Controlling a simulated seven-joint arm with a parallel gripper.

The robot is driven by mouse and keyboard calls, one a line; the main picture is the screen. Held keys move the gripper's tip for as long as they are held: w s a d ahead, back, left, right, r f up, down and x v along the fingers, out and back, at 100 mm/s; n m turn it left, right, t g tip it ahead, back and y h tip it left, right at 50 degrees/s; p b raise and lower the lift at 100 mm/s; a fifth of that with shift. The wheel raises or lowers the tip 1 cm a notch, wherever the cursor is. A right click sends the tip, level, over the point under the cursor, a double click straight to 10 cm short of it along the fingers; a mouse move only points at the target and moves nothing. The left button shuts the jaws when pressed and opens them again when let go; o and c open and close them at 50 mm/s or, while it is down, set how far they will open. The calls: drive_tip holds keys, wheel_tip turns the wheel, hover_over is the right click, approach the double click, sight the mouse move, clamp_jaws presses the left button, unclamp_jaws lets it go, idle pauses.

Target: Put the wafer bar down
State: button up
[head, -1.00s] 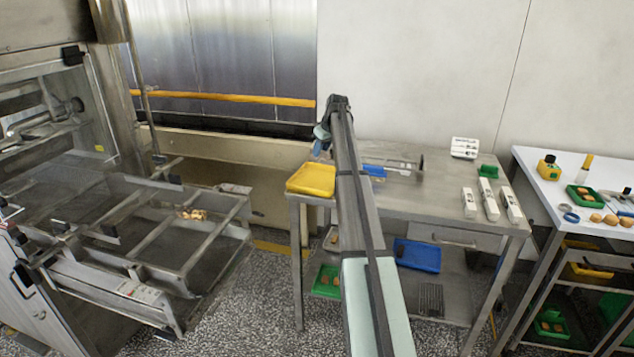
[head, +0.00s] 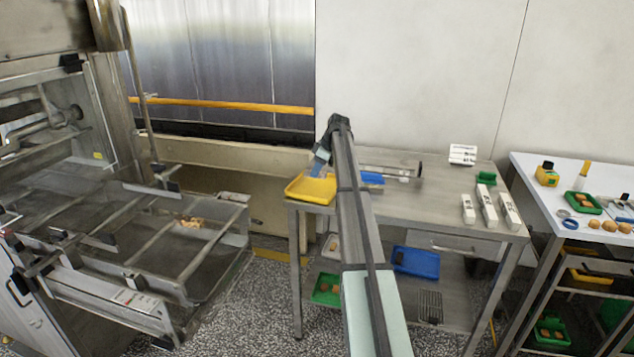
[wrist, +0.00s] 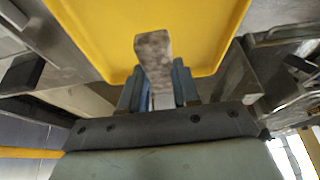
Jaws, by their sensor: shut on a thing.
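The wafer bar (wrist: 153,55) is a brownish-grey block, held between the blue fingers of my gripper (wrist: 157,82) in the wrist view. It juts out over the yellow tray (wrist: 95,25), and I cannot tell whether it touches the tray floor. In the head view my gripper (head: 318,170) is over the right back part of the yellow tray (head: 305,192), at the left end of the steel table. The bar itself is too small to make out there.
The table's middle is fairly clear.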

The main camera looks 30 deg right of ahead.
sight(317, 188)
drive_tip(key=shift+f, duration=2.35)
drive_tip(key=shift+f, duration=0.1)
drive_tip(key=o, duration=0.8)
drive_tip(key=v, duration=1.2)
drive_tip(key=shift+a, duration=0.1)
